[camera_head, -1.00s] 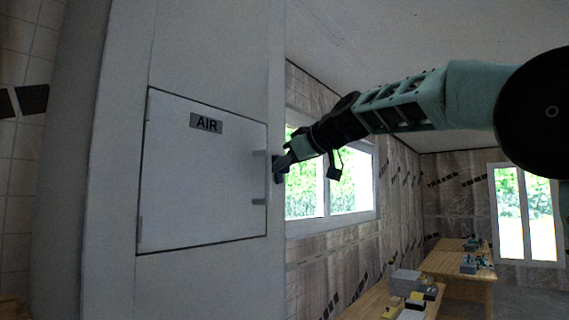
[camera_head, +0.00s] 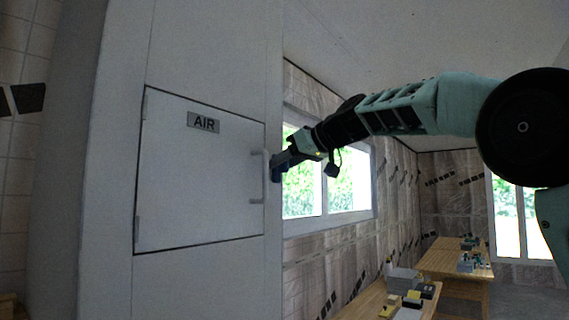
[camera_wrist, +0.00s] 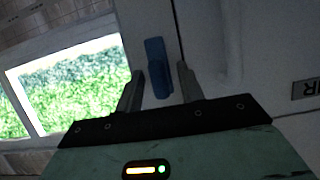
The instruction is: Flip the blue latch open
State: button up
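The blue latch (camera_wrist: 158,68) is a narrow upright piece on the cabinet face beside the panel's edge seam. In the wrist view it lies between the two spread fingers of my gripper (camera_wrist: 159,82), with gaps to both fingers. In the head view my gripper (camera_head: 282,165) is at the panel's right edge, and the dark blue latch (camera_head: 277,173) shows only partly there. The white panel (camera_head: 200,180) is marked AIR, is flush in the cabinet, and has a grey bar handle (camera_head: 265,178) on its right side.
A window (camera_head: 330,180) is in the wall right of the cabinet. Wooden tables (camera_head: 455,262) with small boxes stand low at the right. The space in front of the panel is clear.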

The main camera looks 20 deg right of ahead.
jog(key=shift+s+d+r+b, duration=0.1)
jog(key=shift+s+d+b, duration=0.2)
jog(key=shift+s, duration=0.05)
jog(key=b+v, duration=0.4)
jog(key=v, duration=1.2)
jog(key=shift+s+r+b, duration=0.15)
jog(key=shift+r+b, duration=0.05)
jog(key=shift+b, duration=0.2)
jog(key=shift+d, duration=0.1)
